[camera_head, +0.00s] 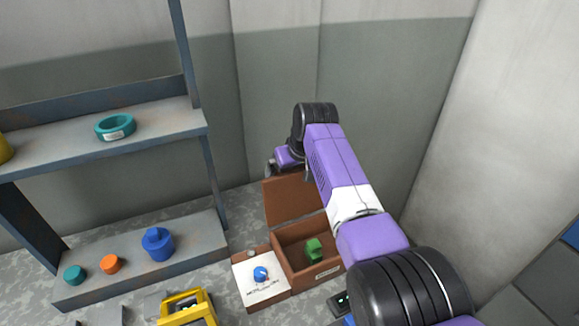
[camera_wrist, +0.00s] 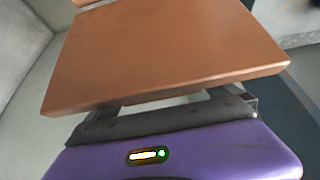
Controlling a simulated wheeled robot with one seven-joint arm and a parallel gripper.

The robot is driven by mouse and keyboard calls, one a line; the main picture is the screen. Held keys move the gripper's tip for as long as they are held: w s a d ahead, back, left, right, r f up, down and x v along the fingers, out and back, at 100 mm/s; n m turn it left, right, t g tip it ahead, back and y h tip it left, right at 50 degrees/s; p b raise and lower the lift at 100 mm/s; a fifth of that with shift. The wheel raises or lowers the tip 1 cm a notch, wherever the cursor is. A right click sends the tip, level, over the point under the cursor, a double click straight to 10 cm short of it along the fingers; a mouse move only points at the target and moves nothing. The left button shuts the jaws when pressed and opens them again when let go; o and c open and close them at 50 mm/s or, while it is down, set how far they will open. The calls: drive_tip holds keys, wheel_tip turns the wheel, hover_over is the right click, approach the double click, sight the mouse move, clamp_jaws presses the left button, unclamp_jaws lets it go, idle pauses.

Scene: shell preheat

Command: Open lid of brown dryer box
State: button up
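The brown dryer box (camera_head: 290,262) stands on the floor in the head view, a green object (camera_head: 314,250) inside it. Its brown lid (camera_head: 290,200) is raised and stands steeply at the back edge, so the box is open. My gripper (camera_head: 272,168) is at the lid's upper left edge, behind or beside it. In the wrist view the brown lid (camera_wrist: 170,50) fills the middle, just beyond my gripper (camera_wrist: 178,103). The fingers are spread wide apart, their tips partly hidden by the lid. I cannot tell whether they touch it.
A panel with a blue knob (camera_head: 261,274) adjoins the box on the left. A shelf on the left holds a teal ring (camera_head: 115,127), a blue container (camera_head: 157,244), and orange (camera_head: 109,264) and teal (camera_head: 75,275) pieces. A yellow-framed device (camera_head: 187,308) sits in front. Walls are close behind and right.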

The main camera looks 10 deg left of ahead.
drive_tip(key=shift+w+r, duration=0.1)
drive_tip(key=shift+r, duration=0.4)
drive_tip(key=shift+s+d+r, duration=0.15)
drive_tip(key=shift+s+r, duration=0.1)
drive_tip(key=shift+r, duration=0.35)
drive_tip(key=v, duration=0.6)
drive_tip(key=shift+s, duration=0.2)
